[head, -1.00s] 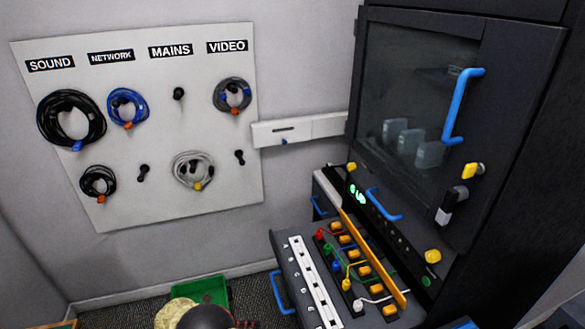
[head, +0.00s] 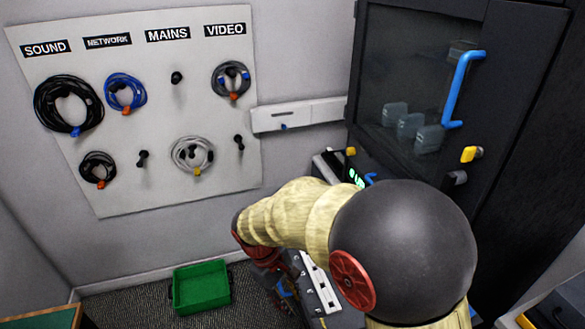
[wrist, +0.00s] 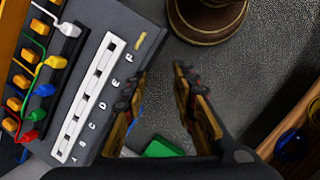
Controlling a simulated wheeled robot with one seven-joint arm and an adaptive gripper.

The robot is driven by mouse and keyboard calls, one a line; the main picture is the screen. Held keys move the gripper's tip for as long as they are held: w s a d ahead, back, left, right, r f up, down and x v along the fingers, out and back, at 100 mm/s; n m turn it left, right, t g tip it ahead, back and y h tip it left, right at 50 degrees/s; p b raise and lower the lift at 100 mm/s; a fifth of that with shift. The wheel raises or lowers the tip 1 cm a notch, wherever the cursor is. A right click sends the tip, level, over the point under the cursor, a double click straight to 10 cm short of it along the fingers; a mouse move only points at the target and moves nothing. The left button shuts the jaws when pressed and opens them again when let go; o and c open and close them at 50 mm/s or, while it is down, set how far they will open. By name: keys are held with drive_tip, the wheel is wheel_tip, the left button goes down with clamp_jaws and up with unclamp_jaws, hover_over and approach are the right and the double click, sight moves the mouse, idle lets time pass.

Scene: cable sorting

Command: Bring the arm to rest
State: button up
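My arm reaches up from the bottom right of the head view and bends down to the left, over the pulled-out drawer. My gripper shows in the wrist view (wrist: 160,75) with its two fingers apart and nothing between them. In the head view the gripper end is low beside the drawer and mostly hidden by the arm. The drawer (wrist: 150,12) carries a white slotted strip (wrist: 85,105) and several coloured plugs with cables. In the wrist view these lie to the left of the fingers, apart from them.
A green tray (head: 201,287) sits on the carpet left of the arm. The dark cabinet (head: 515,120) with a blue handle (head: 460,90) stands right. Coiled cables hang on the white wall board (head: 215,175). A table corner (head: 45,318) shows bottom left. Carpet between is clear.

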drive_tip(key=s+d+r+m+t+y, duration=0.1)
drive_tip(key=s+d+r+m+t, duration=0.2)
drive_tip(key=d+r, duration=0.7)
drive_tip(key=s+d+r+m+t+y, duration=0.2)
drive_tip(key=s+d+r+m+t, duration=0.1)
drive_tip(key=s+d+r+m, duration=0.4)
drive_tip(key=s+d+r, duration=0.2)
drive_tip(key=s+r, duration=0.1)
drive_tip(key=s, duration=0.1)
drive_tip(key=shift+d+t+y, duration=0.3)
drive_tip(key=shift+d+t, duration=0.05)
drive_tip(key=shift+t, duration=0.05)
drive_tip(key=shift+s+r, duration=0.1)
idle(5.4)
